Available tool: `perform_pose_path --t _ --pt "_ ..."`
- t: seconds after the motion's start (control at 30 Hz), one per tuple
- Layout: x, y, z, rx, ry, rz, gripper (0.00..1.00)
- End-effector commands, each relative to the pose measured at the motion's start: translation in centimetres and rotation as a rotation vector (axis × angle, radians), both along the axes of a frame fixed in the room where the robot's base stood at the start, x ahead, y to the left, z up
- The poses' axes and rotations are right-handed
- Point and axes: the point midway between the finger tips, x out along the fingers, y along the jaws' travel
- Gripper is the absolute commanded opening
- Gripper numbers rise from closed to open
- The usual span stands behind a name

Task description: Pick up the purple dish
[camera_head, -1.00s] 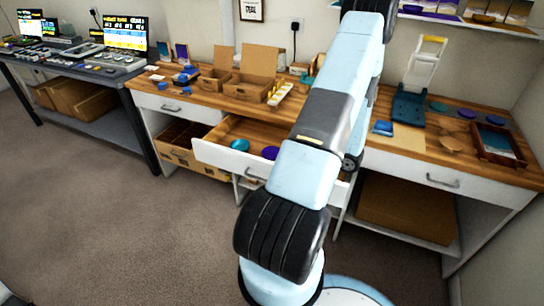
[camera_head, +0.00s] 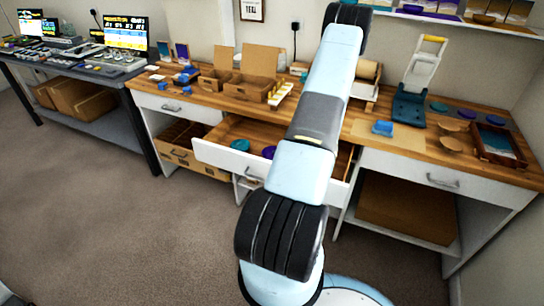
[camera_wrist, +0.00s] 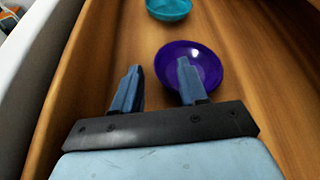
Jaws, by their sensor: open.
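The purple dish (camera_wrist: 205,62) lies in the open wooden drawer, just ahead of my gripper in the wrist view. My gripper (camera_wrist: 158,80) is open and empty, its right fingertip overlapping the near left part of the dish in the picture. The left finger is over bare wood left of the dish. I cannot tell if either finger touches the dish. In the head view the purple dish (camera_head: 268,152) shows only partly beside my arm, which hides the gripper.
A teal dish (camera_wrist: 168,8) lies farther along the drawer; it also shows in the head view (camera_head: 240,145). The drawer (camera_head: 222,160) has raised walls around them. Boxes (camera_head: 247,88), a blue block (camera_head: 383,128) and a picture tray (camera_head: 497,145) stand on the worktop.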

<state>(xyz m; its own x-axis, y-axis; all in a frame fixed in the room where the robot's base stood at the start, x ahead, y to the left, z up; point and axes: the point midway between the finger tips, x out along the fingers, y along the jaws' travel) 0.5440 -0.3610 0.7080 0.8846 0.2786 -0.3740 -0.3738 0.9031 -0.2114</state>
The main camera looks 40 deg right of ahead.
Motion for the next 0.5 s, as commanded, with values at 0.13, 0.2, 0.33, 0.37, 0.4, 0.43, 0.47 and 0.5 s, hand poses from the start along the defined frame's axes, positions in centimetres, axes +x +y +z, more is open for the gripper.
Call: perform_pose_path --t 0.13,0.2,0.33,0.37,0.4,0.43,0.47,0.5 --pt "1.9 0.7 -0.9 0.0 0.0 0.002 0.42" --pt "2.6 0.9 -1.2 0.0 0.0 0.001 0.42" --pt "3.0 1.0 -1.3 0.0 0.0 0.0 0.42" --pt "3.0 1.0 -1.3 0.0 0.0 -0.001 0.42" --pt "3.0 1.0 -1.3 0.0 0.0 -0.001 0.42" --pt "3.0 1.0 -1.3 0.0 0.0 -0.001 0.42" --pt "3.0 1.0 -1.3 -0.001 0.001 -0.001 0.42" --pt "3.0 1.0 -1.3 0.0 0.0 -0.001 0.41"
